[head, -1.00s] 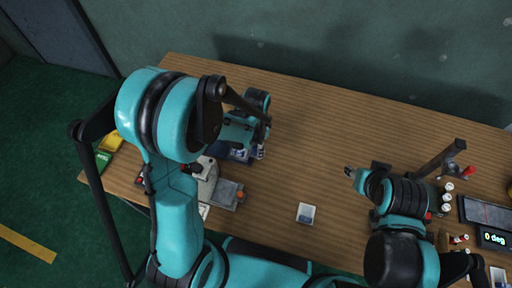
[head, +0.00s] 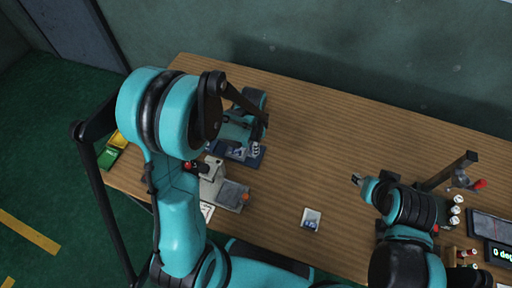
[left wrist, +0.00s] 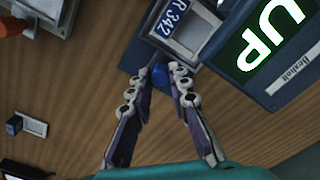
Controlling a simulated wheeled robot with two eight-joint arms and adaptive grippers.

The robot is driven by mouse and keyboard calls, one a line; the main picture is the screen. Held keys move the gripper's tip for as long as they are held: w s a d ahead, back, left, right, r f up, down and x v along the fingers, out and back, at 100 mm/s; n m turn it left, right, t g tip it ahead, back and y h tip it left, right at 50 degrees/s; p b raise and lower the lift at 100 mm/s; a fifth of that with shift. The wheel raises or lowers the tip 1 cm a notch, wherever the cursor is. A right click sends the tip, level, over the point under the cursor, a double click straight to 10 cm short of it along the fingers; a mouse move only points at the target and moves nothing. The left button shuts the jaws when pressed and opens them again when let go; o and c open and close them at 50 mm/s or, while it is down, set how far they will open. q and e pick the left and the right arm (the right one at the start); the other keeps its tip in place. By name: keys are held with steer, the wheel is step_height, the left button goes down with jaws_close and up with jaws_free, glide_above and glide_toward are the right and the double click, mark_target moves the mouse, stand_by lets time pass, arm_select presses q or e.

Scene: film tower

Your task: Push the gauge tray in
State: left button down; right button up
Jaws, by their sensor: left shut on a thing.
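The gauge (left wrist: 265,50) is a dark blue unit with a lit green "UP" display, in the left wrist view at upper right. Its tray (left wrist: 196,36), a grey frame with a label reading "R 342", lies beside the display. A blue knob (left wrist: 160,76) is at the tray's near edge. My left gripper (left wrist: 160,72) is shut on this knob, one finger on each side. In the head view the blue unit (head: 236,152) is partly hidden under my left arm, with the left gripper (head: 256,149) at it. My right gripper (head: 357,180) is over the table's right half, its jaws too small to read.
A grey device with a flat plate (head: 231,195) stands nearer on the wooden table (head: 310,140). A small white-and-blue card (head: 311,219) lies mid-table. Small white pots (head: 457,210) and a display unit (head: 498,252) stand at right. The table's back middle is clear.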

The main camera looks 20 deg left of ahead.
arm_select(q)
steer(key=c, duration=1.4)
jaws_free()
steer(key=shift+r, duration=0.1)
step_height(320, 180, up, 12)
steer(key=shift+f, duration=0.1)
